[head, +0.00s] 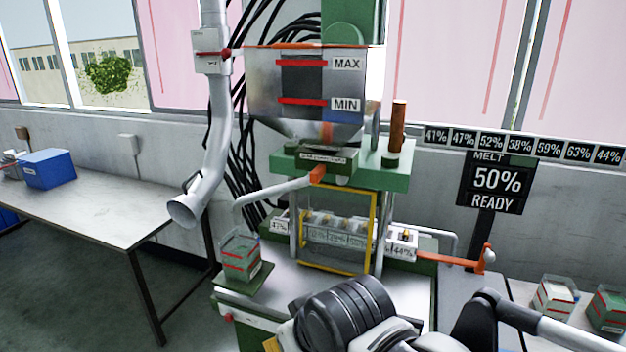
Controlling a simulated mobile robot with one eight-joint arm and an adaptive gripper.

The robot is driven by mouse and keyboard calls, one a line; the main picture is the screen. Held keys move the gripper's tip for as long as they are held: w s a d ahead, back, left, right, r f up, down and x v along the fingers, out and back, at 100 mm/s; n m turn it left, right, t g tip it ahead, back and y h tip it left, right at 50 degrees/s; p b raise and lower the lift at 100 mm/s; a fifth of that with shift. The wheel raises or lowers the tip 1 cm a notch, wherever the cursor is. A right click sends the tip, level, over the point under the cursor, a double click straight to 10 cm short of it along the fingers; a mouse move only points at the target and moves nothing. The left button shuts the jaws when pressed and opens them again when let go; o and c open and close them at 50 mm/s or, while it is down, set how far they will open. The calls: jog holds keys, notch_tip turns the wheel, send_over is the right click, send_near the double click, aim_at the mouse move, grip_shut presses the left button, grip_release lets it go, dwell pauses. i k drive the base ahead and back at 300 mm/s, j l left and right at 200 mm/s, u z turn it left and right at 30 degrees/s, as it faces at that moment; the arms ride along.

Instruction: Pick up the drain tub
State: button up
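A clear tub (240,258) with red level lines and a label stands on a small green plate at the left front of the moulding machine. It looks like the drain tub, but I cannot read its label. It looks upright, with greyish contents in its lower part. Parts of my own arm fill the bottom middle and right of the head view, to the right of this tub and apart from it in the picture. My gripper's fingertips do not show, so I cannot see what it holds.
Two similar tubs, one with pale contents (555,297) and one green (608,310), stand at the right. The machine has a hopper (262,95), a yellow-framed guard (337,267) and an orange lever (450,259). A hose nozzle (190,207) hangs above left. The left table (95,215) is mostly bare.

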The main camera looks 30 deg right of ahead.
aim_at(240, 252)
jog(key=i+j+z, duration=0.15)
jog(key=z, duration=0.25)
jog(key=i+j+z, duration=0.2)
jog(key=z, duration=0.2)
jog(key=i+j+z, duration=0.15)
jog(key=j+z, duration=0.25)
jog(key=i+j+z, duration=0.1)
jog(key=z, duration=0.3)
